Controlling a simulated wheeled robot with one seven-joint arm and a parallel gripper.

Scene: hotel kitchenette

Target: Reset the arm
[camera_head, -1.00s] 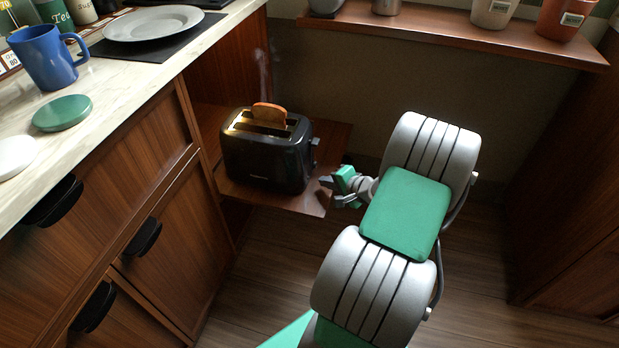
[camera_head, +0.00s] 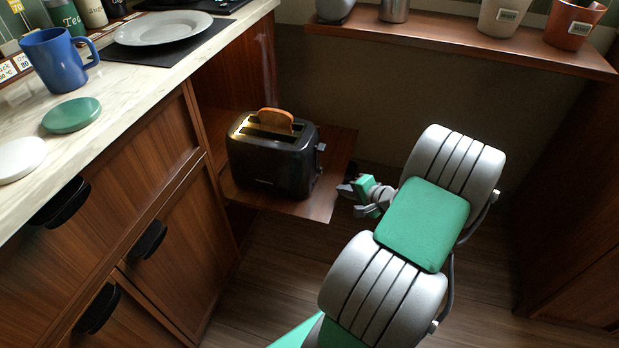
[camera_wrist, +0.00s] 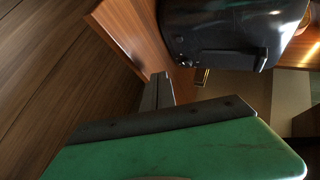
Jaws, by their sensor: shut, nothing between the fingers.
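My gripper (camera_head: 349,190) is just right of the low wooden shelf that holds the toaster, in the head view. It is shut and empty. In the wrist view its fingers (camera_wrist: 157,90) show dark and closed together, with the shelf edge and toaster beyond them. My green and grey arm reaches up from the bottom of the head view and bends toward the shelf. The black toaster (camera_head: 270,163) stands upright with a slice of toast (camera_head: 275,120) sticking out of its slot. It also fills the top of the wrist view (camera_wrist: 225,30). The gripper looks apart from it.
The low shelf (camera_head: 315,205) ends close to my gripper. The counter (camera_head: 120,100) at left holds a blue mug (camera_head: 58,60), a green disc (camera_head: 72,115), a white disc (camera_head: 20,158) and a plate (camera_head: 163,28). A wall shelf (camera_head: 460,38) carries pots. Open floor lies below.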

